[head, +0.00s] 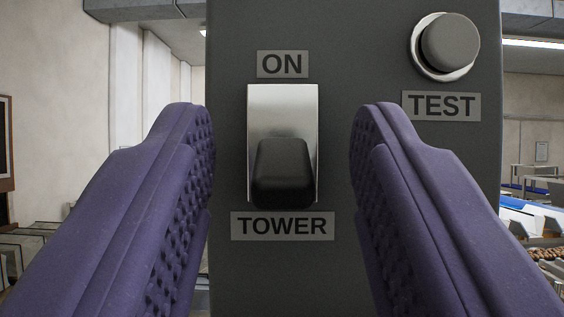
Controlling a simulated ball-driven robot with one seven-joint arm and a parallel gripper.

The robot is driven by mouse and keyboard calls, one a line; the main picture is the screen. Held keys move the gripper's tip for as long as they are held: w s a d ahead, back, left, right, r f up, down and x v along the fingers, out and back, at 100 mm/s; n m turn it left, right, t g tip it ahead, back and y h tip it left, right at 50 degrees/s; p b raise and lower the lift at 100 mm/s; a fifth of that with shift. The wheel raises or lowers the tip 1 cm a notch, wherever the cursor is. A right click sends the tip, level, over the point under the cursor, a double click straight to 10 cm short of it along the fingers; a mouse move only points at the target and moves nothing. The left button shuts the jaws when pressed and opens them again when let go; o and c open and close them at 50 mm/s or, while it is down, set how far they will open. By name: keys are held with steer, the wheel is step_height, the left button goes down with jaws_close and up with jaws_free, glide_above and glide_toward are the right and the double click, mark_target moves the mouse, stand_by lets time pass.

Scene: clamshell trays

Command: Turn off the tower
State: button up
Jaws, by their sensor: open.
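The tower switch is a black rocker or lever (283,172) set in a bright metal plate (284,112) on a dark grey panel (350,60). An "ON" label (283,64) is above it and a "TOWER" label (283,226) is below it. The black part sits in the lower half of the plate, toward the "TOWER" label. My gripper (283,125) is open, with one purple ridged finger on each side of the switch. Nothing is between the fingers but the view of the panel. I cannot tell whether the fingertips touch the panel.
A round grey button (449,43) with a light ring sits at the panel's upper right, above a "TEST" label (441,106). Behind the panel on the right is a blue and white work surface (530,207). A pale wall (75,90) is at the left.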

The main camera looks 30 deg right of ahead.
steer(key=b+v, duration=0.5)
steer(key=v, duration=0.2)
steer(key=shift+s+a+f+b, duration=0.15)
steer(key=shift+s+f+b, duration=0.1)
steer(key=shift+f+b, duration=0.05)
steer(key=w+a+f+n+g+y+b, duration=0.1)
steer(key=w+a+f+n+y, duration=0.2)
steer(key=a+f, duration=0.35)
steer(key=w+a+f+n+g+y+b, duration=0.1)
steer(key=w+a+f+y+b, duration=0.1)
steer(key=w+a+f+y, duration=0.35)
steer(key=s+a+f+n+g+y+b, duration=0.1)
steer(key=a+f, duration=0.4)
steer(key=f, duration=0.5)
steer(key=s+a+f+n+g+y+b, duration=0.1)
steer(key=s+a+f+g+y, duration=0.1)
steer(key=a+f, duration=0.4)
step_height(320, 180, down, 4)
steer(key=shift+s+a+r+g+y, duration=0.1)
steer(key=shift+s+a+g+y, duration=0.1)
steer(key=shift+g+y, duration=0.55)
steer(key=shift+t, duration=0.25)
